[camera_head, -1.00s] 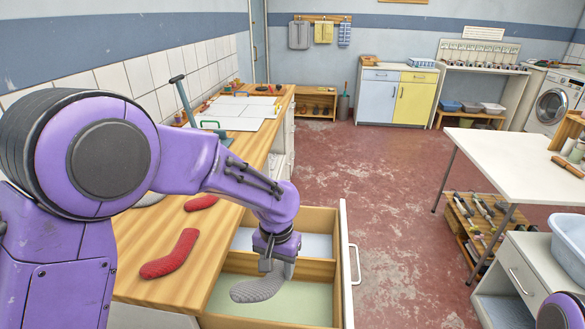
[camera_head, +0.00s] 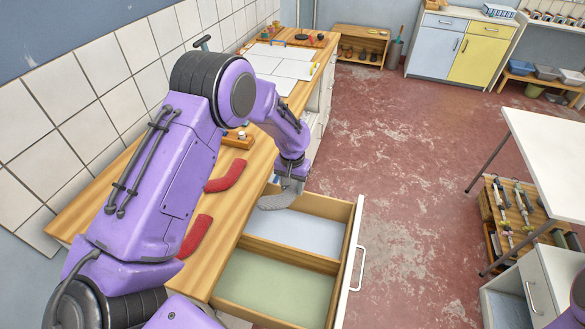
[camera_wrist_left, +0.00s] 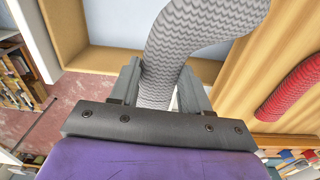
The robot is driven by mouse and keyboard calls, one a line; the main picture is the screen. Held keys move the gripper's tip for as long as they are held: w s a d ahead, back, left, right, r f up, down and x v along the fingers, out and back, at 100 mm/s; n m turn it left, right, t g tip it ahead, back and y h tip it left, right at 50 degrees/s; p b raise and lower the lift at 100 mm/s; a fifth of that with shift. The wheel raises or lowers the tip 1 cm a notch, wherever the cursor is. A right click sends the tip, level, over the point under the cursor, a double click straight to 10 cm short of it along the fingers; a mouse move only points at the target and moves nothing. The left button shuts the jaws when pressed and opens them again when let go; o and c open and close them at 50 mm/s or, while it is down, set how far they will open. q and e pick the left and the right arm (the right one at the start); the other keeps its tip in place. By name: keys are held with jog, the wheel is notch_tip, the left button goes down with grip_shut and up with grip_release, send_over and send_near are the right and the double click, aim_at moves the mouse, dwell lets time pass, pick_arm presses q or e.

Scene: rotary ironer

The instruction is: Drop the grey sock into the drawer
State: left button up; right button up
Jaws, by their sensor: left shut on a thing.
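The grey sock (camera_head: 277,201) has a zigzag knit pattern. My left gripper (camera_head: 291,184) is shut on it, and the sock hangs near the far left corner of the open drawer (camera_head: 291,255). In the left wrist view the sock (camera_wrist_left: 165,55) rises between the two fingers of the gripper (camera_wrist_left: 160,88) and bends to the right. The drawer has a far compartment with a pale blue floor (camera_head: 310,236) and a near compartment with a green floor (camera_head: 272,290). Both floors look bare. My right gripper is not in view.
Two red socks (camera_head: 227,176) (camera_head: 195,236) lie on the wooden counter (camera_head: 225,206) left of the drawer. The drawer's white front with its handle (camera_head: 361,268) sticks out over the red floor. A white table (camera_head: 550,160) stands at the right, with clear floor between.

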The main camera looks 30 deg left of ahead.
pick_arm(q)
notch_tip(320, 180, down, 6)
jog(key=b, duration=0.5)
jog(key=shift+w+f, duration=0.15)
jog(key=shift+w, duration=0.05)
jog(key=o, duration=1.1)
jog(key=shift+c, duration=0.2)
notch_tip(320, 180, up, 10)
jog(key=b, duration=0.2)
jog(key=shift+d+b, duration=0.1)
jog(key=shift+b, duration=0.25)
jog(key=shift+r, duration=0.3)
jog(key=shift+s, duration=0.1)
